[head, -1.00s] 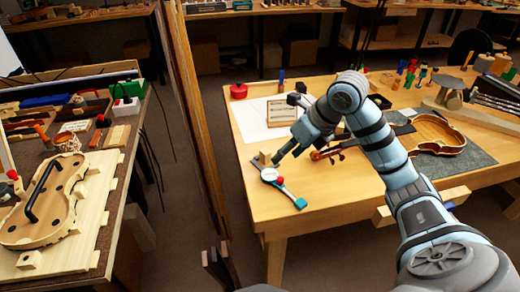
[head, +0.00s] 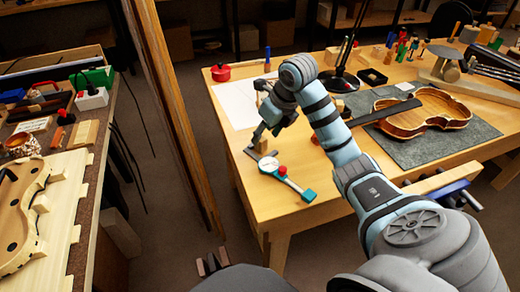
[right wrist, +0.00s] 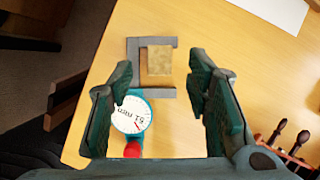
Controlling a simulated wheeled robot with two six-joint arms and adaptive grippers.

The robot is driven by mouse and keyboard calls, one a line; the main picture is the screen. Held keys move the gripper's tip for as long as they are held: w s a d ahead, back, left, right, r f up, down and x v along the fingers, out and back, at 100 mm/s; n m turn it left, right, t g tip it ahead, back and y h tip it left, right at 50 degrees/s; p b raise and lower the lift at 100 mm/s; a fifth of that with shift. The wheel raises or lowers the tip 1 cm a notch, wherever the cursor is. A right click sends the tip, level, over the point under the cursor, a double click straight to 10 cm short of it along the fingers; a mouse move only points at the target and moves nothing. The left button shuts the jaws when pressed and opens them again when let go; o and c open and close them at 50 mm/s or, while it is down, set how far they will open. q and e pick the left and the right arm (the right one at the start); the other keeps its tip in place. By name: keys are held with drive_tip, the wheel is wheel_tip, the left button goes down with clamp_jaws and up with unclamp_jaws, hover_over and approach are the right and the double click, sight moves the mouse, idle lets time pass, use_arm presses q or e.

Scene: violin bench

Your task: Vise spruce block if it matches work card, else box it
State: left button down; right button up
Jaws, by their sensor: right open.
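A small tan wood block (right wrist: 159,61), which I take for the spruce block, lies inside the grey C-shaped frame of a dial caliper (right wrist: 131,115) in the right wrist view. The caliper's teal body and white dial also show in the head view (head: 270,165), near the table's left corner. My right gripper (right wrist: 160,78) is open, its fingers apart on either side of the block and not touching it. In the head view it (head: 256,136) hangs just above the caliper. A blue vise with a wooden jaw (head: 432,183) is at the table's front edge. The work card cannot be made out clearly.
White paper (head: 233,103) and a red pot (head: 221,73) lie behind my gripper. A violin body (head: 422,113) rests on a grey mat (head: 450,145) to the right. A small open black box (head: 373,77) stands at the back. A wooden post (head: 165,110) rises left of the table.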

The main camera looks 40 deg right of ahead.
sight(262, 139)
drive_tip(key=x, duration=0.3)
drive_tip(key=shift+w, duration=0.15)
drive_tip(key=shift+r, duration=0.15)
drive_tip(key=c, duration=1)
drive_tip(key=shift+r, duration=0.4)
wheel_tip(262, 139, up, 6)
drive_tip(key=p, duration=0.3)
drive_tip(key=shift+f, duration=0.1)
wheel_tip(262, 139, up, 13)
drive_tip(key=p, duration=1.4)
drive_tip(key=shift+r, duration=0.25)
